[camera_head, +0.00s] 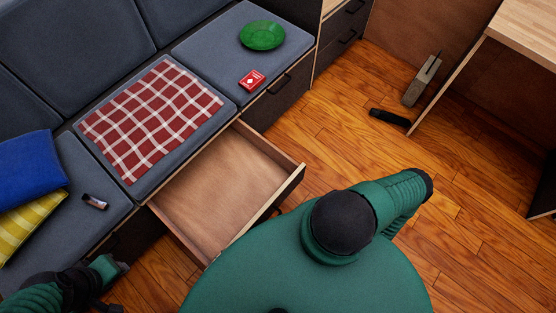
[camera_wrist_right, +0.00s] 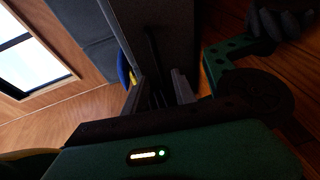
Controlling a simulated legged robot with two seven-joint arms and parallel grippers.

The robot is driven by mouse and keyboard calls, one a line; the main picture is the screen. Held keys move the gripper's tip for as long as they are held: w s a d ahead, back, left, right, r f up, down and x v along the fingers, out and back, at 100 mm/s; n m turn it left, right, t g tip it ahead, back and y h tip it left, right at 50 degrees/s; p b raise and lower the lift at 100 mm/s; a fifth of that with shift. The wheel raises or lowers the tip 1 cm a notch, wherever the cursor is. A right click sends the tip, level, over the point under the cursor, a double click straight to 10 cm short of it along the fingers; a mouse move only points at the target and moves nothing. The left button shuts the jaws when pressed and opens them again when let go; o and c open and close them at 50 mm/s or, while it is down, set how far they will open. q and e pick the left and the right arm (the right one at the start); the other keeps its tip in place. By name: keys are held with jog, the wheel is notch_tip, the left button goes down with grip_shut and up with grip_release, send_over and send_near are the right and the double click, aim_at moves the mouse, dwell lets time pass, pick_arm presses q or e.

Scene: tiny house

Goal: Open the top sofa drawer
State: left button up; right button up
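The sofa drawer (camera_head: 222,184) under the middle seat is pulled well out in the head view. Its bare wooden inside is empty, and its dark front panel (camera_head: 275,198) faces my body.
On the sofa lie a red checked cloth (camera_head: 150,115), a green plate (camera_head: 262,35), a red card box (camera_head: 252,80), a small dark cylinder (camera_head: 95,202) and blue (camera_head: 30,168) and yellow (camera_head: 28,225) pillows. A black object (camera_head: 390,118) lies on the floor near the desk (camera_head: 525,30).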

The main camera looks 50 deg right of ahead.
jog(key=v, duration=0.7)
jog(key=shift+d, duration=0.1)
jog(key=w+d+r+n+g+y, duration=0.35)
jog(key=d+r+n+g, duration=0.45)
jog(key=n, duration=0.6)
jog(key=w+d+r+n+g+h, duration=0.35)
jog(key=w+r+n+g, duration=0.55)
jog(key=n, duration=0.6)
jog(key=w+a+r+n+t+h, duration=0.5)
jog(key=w+a+r+n+h, duration=0.2)
jog(key=w+a+r+n, duration=1.05)
jog(key=s+r+n+p, duration=0.3)
jog(key=r+p, duration=1.9)
jog(key=p, duration=0.3)
jog(key=shift+d+r, duration=0.3)
jog(key=shift+r, duration=0.05)
